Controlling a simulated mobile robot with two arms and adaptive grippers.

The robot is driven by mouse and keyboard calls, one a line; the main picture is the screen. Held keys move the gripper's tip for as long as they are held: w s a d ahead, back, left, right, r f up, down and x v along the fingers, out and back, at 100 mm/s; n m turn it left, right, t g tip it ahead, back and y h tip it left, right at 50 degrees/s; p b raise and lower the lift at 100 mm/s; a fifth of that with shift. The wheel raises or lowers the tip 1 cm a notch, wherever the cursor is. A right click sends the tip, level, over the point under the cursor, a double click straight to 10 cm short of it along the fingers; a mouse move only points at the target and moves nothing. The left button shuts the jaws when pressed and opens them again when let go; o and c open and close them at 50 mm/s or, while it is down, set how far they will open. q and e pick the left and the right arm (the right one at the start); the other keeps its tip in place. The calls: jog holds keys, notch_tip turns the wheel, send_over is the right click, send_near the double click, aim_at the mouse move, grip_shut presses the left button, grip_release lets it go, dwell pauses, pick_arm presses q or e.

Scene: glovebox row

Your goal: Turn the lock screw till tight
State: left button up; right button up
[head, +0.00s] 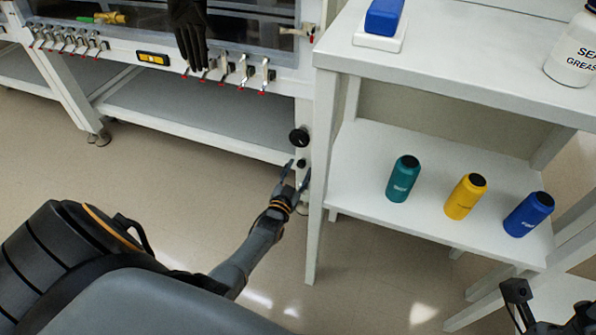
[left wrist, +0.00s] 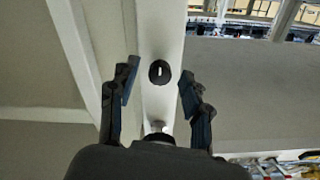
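A round black knob (head: 299,137) sits on the white front leg of the glovebox stand, with a smaller black knob (head: 301,163) just below it. I cannot tell which one is the lock screw. My left gripper (head: 296,174) is open at the leg, its fingertips around the height of the smaller knob. In the left wrist view, a black knob with a pale mark (left wrist: 159,71) lies between the two spread fingers (left wrist: 158,86), with no visible contact. A shiny post shows lower, partly hidden by the gripper body. My right gripper is partly visible at the bottom right of the head view, cut off.
A white shelf unit (head: 318,180) stands close to the right of my left gripper. It holds teal (head: 403,178), yellow (head: 465,197) and blue (head: 528,214) bottles. Toggle clamps and a black glove (head: 190,32) are on the glovebox front above. Floor is open below the leg.

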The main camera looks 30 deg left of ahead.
pick_arm(q)
jog(key=v, duration=1.2)
dwell(0.7)
